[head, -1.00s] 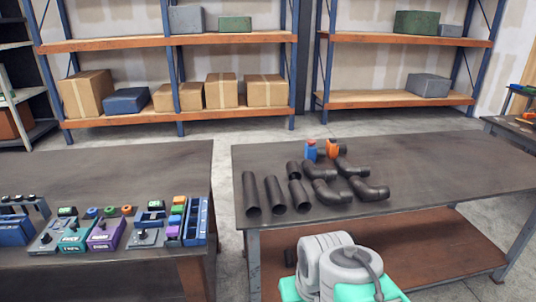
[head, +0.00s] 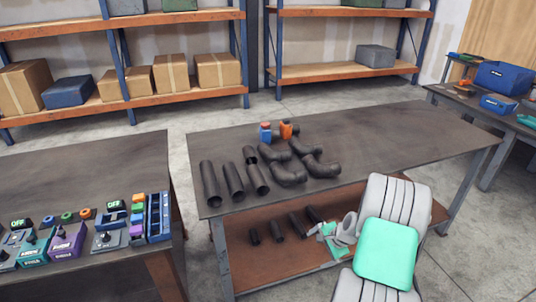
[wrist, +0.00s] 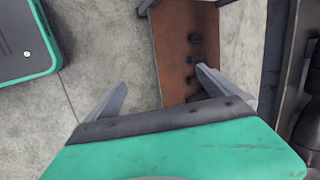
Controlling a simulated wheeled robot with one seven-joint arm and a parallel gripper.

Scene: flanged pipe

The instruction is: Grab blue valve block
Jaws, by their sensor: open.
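The blue valve block (head: 266,134) is small, with a reddish top. It stands upright on the right-hand dark workbench (head: 400,140), behind the black pipes. An orange valve block (head: 286,130) stands close to its right. My gripper (wrist: 161,77) is open with nothing between its fingers in the wrist view. There it points down past the bench's brown lower shelf and the concrete floor. In the head view my arm is in front of the bench, well short of the blue valve block. The wrist view does not show the block.
Straight black pipes (head: 233,181) and bent elbows (head: 287,174) lie in front of the valve blocks. More short dark pipes (head: 278,230) are on the lower shelf. A second bench at left holds coloured devices (head: 68,240). The right bench's right half is bare.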

